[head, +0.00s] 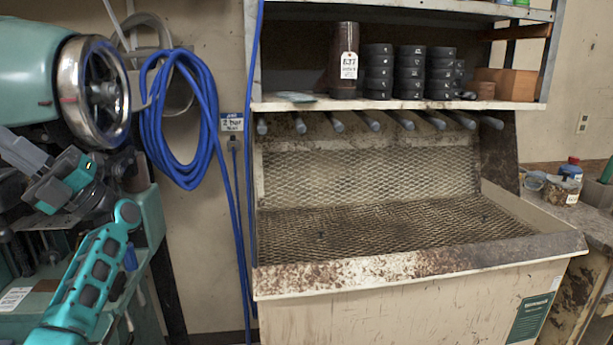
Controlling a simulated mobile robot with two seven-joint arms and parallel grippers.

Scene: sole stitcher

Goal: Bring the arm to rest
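A bright turquoise arm with dark pads, which looks like my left arm, comes up from the bottom left. It bends at a rounded joint and leads back to a wrist with a dark and turquoise body. Grey finger-like parts of my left gripper (24,153) point to the upper left, near the picture's left edge. I see nothing held there, but the fingertips are partly cut off, so I cannot tell whether they are open or shut. The gripper appears in front of the green stitching machine (28,85), below its body. My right gripper is not in view.
A metal handwheel (95,92) is close above the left wrist. Blue hose coils (190,120) hang on the wall. A beige bin with mesh (375,225) fills the middle, under a shelf (400,104) with black rolls (410,72). A cluttered bench (570,212) stands right.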

